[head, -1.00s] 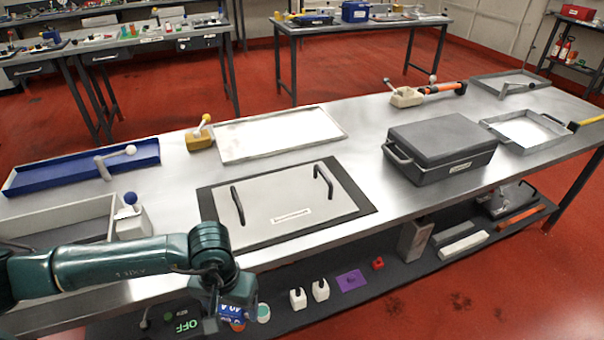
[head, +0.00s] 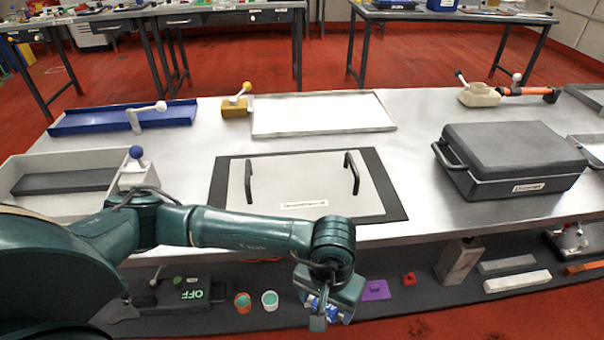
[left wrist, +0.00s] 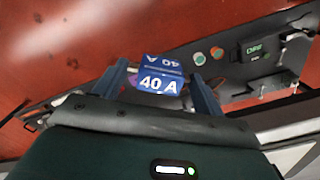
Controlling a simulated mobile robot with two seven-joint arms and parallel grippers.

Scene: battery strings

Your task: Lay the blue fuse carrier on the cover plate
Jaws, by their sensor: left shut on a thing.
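The blue fuse carrier (left wrist: 160,82), marked 40 A, is between the two fingers of my left gripper in the left wrist view. In the head view my left gripper (head: 322,312) is shut on it, pointing down in front of the bench's front edge; only bits of blue show there. The cover plate (head: 310,178) is a flat grey plate with two black handles and a white label, lying in a black frame on the bench. My left gripper is in front of it in the picture, apart from it. My right gripper is not in view.
A black lidded case (head: 515,150) stands right of the plate, a white tray (head: 325,118) behind it, and a grey bin (head: 75,160) to its left. Below, a dark shelf holds two small cups, a purple piece (head: 375,290) and a red piece.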

